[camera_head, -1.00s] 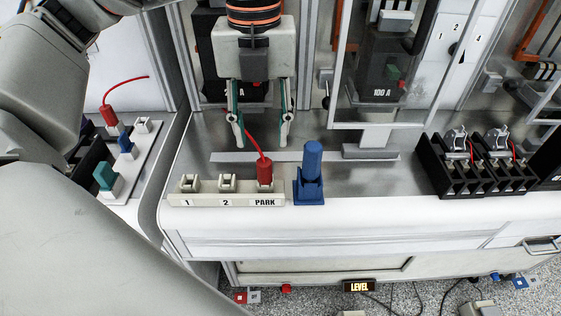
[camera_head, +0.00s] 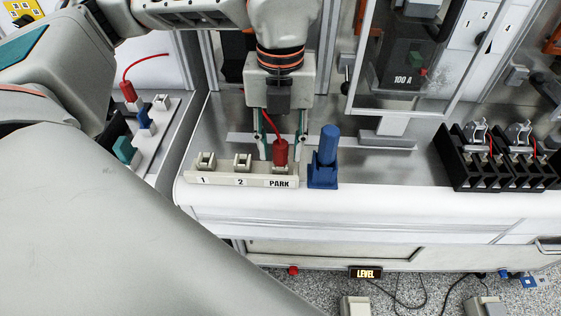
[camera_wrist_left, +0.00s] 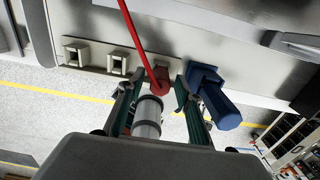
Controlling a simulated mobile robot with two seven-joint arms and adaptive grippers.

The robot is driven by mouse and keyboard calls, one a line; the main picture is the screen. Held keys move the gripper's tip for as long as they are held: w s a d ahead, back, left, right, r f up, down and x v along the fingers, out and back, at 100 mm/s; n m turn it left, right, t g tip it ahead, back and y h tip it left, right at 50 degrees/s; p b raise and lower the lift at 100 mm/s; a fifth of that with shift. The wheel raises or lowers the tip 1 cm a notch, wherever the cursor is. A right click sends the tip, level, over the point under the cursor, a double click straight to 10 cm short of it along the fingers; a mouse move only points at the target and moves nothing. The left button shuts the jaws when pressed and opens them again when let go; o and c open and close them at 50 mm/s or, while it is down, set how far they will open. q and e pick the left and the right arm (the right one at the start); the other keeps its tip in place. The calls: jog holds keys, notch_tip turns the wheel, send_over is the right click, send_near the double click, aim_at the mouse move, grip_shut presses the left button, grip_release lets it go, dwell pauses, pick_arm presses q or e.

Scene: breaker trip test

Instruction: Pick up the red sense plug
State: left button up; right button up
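The red sense plug (camera_head: 281,153) stands upright in the PARK socket of the pale socket strip (camera_head: 222,178), with a red cable rising from its top. My left gripper (camera_head: 282,148) points down over it, open, with one finger on each side of the plug. In the left wrist view the plug (camera_wrist_left: 161,76) shows between the two fingertips (camera_wrist_left: 158,84), with gaps on both sides. Sockets 1 and 2 on the strip are empty. My right gripper is not in view.
A blue upright handle on a blue base (camera_head: 325,160) stands close to the right of the PARK socket. Black terminal blocks (camera_head: 478,160) are farther right. A clear-fronted cabinet door (camera_head: 405,60) is behind. Another plug panel (camera_head: 155,140) with a red plug (camera_head: 127,92) is at left.

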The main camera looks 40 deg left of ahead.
pick_arm(q)
grip_shut()
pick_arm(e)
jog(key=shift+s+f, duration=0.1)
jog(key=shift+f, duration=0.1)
pick_arm(q)
jog(key=shift+r, duration=0.1)
